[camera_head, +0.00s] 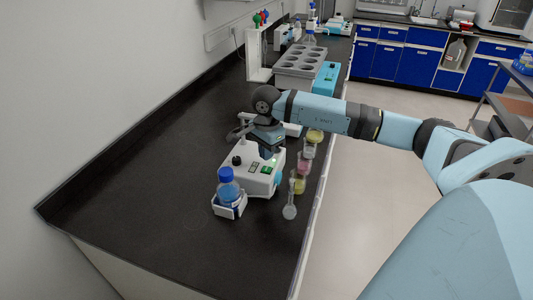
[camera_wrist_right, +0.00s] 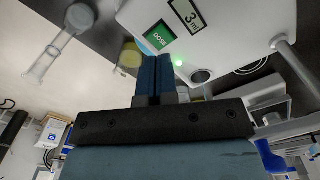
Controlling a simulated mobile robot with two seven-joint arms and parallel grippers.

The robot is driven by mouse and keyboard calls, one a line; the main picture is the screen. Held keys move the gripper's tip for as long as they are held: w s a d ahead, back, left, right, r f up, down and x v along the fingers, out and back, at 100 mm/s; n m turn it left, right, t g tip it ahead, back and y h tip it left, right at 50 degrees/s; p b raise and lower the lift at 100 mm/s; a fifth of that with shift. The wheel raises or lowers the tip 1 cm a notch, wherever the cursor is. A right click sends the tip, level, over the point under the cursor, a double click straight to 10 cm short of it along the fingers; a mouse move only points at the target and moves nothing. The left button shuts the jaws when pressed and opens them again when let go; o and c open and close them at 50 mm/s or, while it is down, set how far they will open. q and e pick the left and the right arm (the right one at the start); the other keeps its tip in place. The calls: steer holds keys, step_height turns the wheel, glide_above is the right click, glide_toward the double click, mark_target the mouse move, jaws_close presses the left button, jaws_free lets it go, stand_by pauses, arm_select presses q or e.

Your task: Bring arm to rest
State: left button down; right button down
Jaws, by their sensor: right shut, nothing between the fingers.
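My right arm (camera_head: 322,113) reaches in from the right over the black bench. Its gripper (camera_head: 270,151) points down just above the white distiller (camera_head: 252,176). In the right wrist view the two fingers (camera_wrist_right: 156,60) are together and empty, close to the device's edge. My left gripper is not in view.
A blue-capped bottle (camera_head: 228,186) sits in a white holder at the device's front left. Flasks with yellow and pink contents (camera_head: 303,165) line the bench's right edge, with a clear one (camera_head: 290,208) nearest. A grey rack (camera_head: 300,65) stands behind. The bench's left part is clear.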

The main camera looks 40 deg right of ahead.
steer(key=shift+r+p, duration=0.5)
steer(key=shift+r, duration=0.85)
steer(key=shift+f, duration=0.15)
